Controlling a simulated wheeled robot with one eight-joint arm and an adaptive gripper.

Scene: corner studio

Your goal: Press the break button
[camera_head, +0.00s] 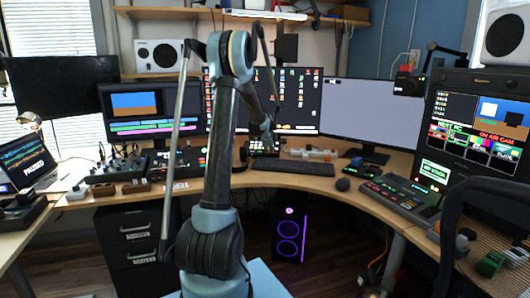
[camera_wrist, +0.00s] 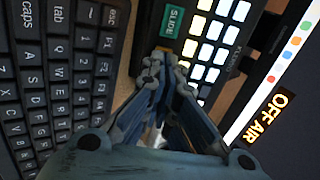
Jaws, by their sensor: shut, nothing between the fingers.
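No button that I can read as "break" shows in either view. In the wrist view, a dark panel (camera_wrist: 183,40) carries several lit white and yellow keys and a green label reading "SLIDE" (camera_wrist: 173,22). My gripper (camera_wrist: 163,62) is shut and empty, with its fingertips in front of the panel's near left part, just below the label. I cannot tell whether they touch it. The fingers hide the part of the panel behind them. In the head view, my gripper (camera_head: 268,140) is small and dark, over the desk behind the keyboard (camera_head: 292,167).
In the wrist view, the keyboard (camera_wrist: 60,80) lies left of my fingers. In the head view, monitors (camera_head: 365,108) line the back.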

